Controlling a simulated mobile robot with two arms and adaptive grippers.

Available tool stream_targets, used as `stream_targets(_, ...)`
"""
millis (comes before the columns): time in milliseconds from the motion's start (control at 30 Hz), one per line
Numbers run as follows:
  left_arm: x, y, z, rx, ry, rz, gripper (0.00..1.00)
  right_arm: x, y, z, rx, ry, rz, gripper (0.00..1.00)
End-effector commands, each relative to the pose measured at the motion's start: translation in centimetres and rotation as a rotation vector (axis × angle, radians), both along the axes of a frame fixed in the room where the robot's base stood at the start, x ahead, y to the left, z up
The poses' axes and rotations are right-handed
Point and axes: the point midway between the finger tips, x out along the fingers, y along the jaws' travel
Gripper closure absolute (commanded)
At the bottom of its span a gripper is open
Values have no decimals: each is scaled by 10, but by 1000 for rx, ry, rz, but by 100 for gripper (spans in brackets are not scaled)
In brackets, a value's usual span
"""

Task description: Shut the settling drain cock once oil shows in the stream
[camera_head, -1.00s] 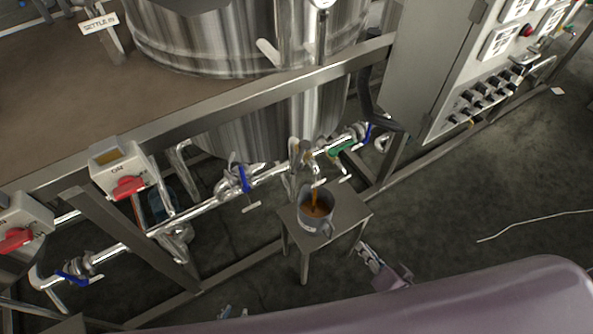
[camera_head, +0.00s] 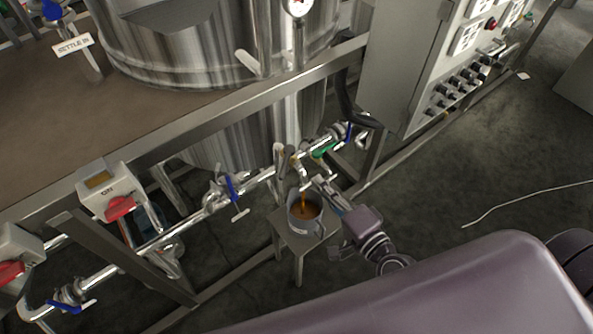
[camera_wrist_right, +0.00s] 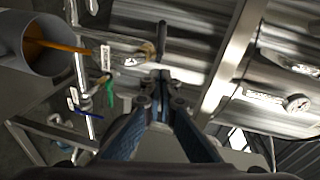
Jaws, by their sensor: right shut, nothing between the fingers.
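The settling drain cock (camera_head: 281,160) is on the pipe below the large steel tank, above a small stool. A brown-orange stream (camera_head: 304,203) falls from its outlet into a grey jug (camera_head: 304,219), which holds liquid of the same colour. The stream also shows in the right wrist view (camera_wrist_right: 62,46), entering the jug (camera_wrist_right: 22,22). My right gripper (camera_head: 318,183) is beside the outlet, just right of and above the jug. In the wrist view its fingers (camera_wrist_right: 162,80) are together and empty, in front of the pipework; contact with the cock cannot be told. My left gripper is not in view.
The stool (camera_head: 290,240) carries the jug. A blue-handled valve (camera_head: 231,187) and a green-handled valve (camera_head: 325,150) flank the drain. A frame rail (camera_head: 215,112) crosses above. The control cabinet (camera_head: 405,70) stands right. The floor at right is mostly clear.

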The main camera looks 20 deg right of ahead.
Motion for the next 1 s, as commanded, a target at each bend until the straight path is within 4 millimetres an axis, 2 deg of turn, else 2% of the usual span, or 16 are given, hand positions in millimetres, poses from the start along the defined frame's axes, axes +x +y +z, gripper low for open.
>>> stream_targets(33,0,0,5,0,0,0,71,11,2,2,2,-3,-2,100)
stream_targets(200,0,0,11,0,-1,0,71,39,11,-2,2,-1,0,100)
stream_targets(300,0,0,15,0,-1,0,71,46,25,-7,4,1,-1,100)
stream_targets(567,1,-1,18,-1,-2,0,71,55,43,-13,-1,0,0,100)
stream_targets(1000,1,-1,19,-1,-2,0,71,55,44,-13,-1,1,-4,100)
